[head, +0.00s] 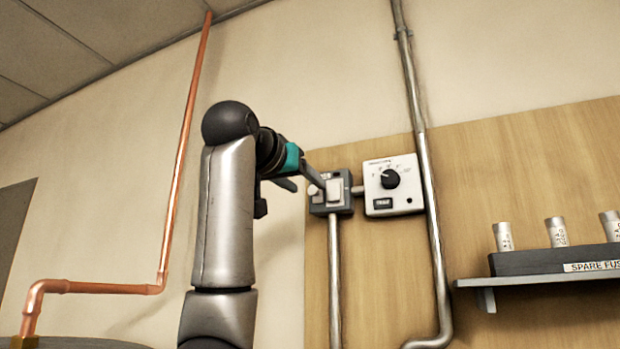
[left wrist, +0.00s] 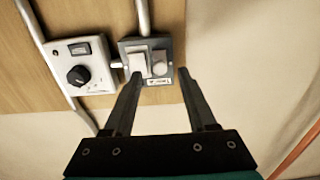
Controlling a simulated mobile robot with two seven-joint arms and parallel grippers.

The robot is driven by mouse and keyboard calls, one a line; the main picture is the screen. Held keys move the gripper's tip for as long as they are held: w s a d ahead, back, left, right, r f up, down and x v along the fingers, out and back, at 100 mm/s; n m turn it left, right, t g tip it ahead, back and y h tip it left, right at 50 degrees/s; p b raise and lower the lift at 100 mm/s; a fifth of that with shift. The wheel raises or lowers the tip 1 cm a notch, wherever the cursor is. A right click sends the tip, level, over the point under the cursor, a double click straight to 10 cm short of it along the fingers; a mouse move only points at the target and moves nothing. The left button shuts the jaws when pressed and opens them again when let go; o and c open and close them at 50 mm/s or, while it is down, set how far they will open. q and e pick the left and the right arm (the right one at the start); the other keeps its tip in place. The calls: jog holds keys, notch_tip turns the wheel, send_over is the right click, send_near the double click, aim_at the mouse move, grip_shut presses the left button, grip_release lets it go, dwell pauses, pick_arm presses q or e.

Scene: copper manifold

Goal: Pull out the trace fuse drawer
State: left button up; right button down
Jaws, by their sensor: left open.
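A small grey box (head: 344,204) is fixed to the wooden board, and it also shows upside down in the left wrist view (left wrist: 174,53). On its face is a raised white block (head: 334,189), seemingly the fuse drawer, also in the left wrist view (left wrist: 137,62). Beside the block is a round light-grey knob or cap (left wrist: 159,68). My left gripper (head: 308,186) is open at the box. In the left wrist view its fingers (left wrist: 160,76) are spread; one tip overlaps the block's edge, the other is past the box's side. I cannot tell whether they touch. My right gripper is not in view.
A white control box (head: 400,197) with a black dial (head: 390,179) sits right of the grey box. Metal conduits (head: 429,180) run along the board. A shelf (head: 540,281) with several spare fuses (head: 556,232) is at right. A copper pipe (head: 186,130) climbs the wall at left.

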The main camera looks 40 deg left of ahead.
aim_at(312, 190)
pick_arm(q)
jog(key=shift+p+x, duration=0.5)
jog(key=shift+x, duration=1.2)
grip_shut()
